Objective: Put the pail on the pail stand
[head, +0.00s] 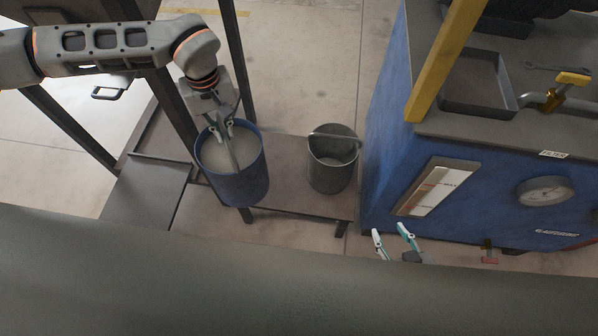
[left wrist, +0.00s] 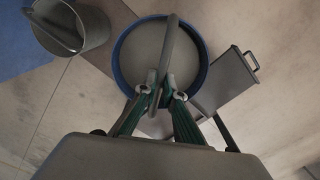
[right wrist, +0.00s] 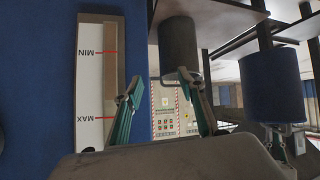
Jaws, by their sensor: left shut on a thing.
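The blue pail (head: 240,187) has a pale grey inside and an upright handle. My left gripper (head: 220,130) is shut on that handle, with the pail hanging below it; the left wrist view shows the gripper (left wrist: 158,92) over the pail (left wrist: 122,55). The pail overlaps the left part of a low brown stand (head: 288,190) with dark legs. I cannot tell for sure whether its bottom touches the stand. The pail also shows at the right of the right wrist view (right wrist: 272,85). My right gripper (head: 391,240) is open and empty beside the blue machine.
A grey metal bucket (head: 331,170) stands on the stand, right of the pail. The blue machine (head: 385,150), with a gauge and a tray (head: 480,108) on top, borders the right. A dark frame with posts stands at the left. A yellow post (head: 445,60) rises beside the machine.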

